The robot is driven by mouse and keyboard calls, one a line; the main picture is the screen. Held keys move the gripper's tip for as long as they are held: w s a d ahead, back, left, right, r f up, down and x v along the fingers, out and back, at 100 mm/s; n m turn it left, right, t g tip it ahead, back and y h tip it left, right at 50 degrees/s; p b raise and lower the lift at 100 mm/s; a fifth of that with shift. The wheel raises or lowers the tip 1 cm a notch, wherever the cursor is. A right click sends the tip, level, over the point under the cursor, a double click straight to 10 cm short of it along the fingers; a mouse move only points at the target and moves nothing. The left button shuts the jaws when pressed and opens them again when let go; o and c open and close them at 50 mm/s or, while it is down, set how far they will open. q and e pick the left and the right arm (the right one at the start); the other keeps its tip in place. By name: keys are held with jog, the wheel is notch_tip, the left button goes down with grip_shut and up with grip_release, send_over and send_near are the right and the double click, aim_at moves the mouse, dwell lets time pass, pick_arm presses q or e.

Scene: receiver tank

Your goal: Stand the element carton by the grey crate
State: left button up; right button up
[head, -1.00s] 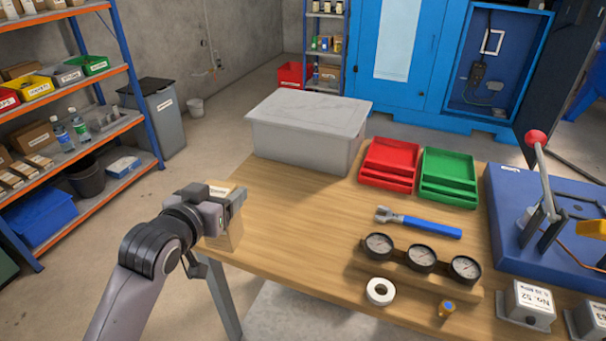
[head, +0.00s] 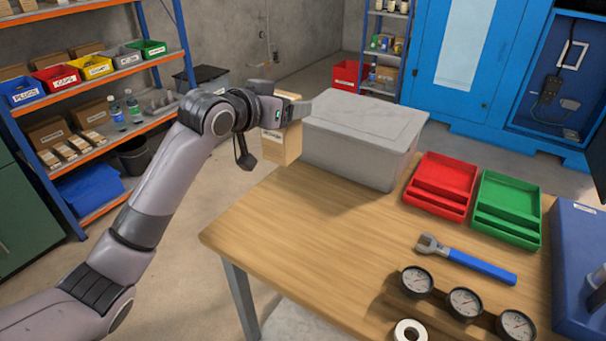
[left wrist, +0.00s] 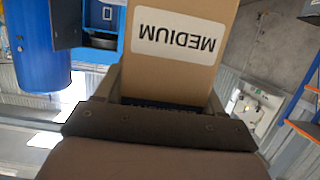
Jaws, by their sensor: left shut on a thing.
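The element carton (head: 283,147) is a tall tan box, held upright in the head view. My left gripper (head: 296,108) is shut on its upper part. The grey crate (head: 345,158), with a pale lid, stands at the back left of the wooden table. The carton is just left of the crate and overlaps the table's left edge in the picture; I cannot tell whether its base touches anything. In the left wrist view the carton (left wrist: 178,75) shows a white label reading MEDIUM, upside down, between the jaws (left wrist: 165,100). My right gripper is not in view.
The wooden table (head: 300,230) is bare in front of the crate. To the right are a red tray (head: 440,185), a green tray (head: 505,208), a blue-handled wrench (head: 468,262) and gauges (head: 465,302). Orange shelving (head: 90,90) stands at the left, across open floor.

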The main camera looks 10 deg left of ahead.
pick_arm(q)
notch_tip(320, 180, down, 15)
jog(key=shift+b, duration=0.4)
jog(key=shift+f, duration=0.15)
jog(key=shift+f, duration=0.15)
jog(key=o, duration=1.3)
jog(key=v, duration=1.2)
jog(key=shift+r+p, duration=0.25)
jog(key=shift+p, duration=0.1)
jog(key=shift+s+f, duration=0.1)
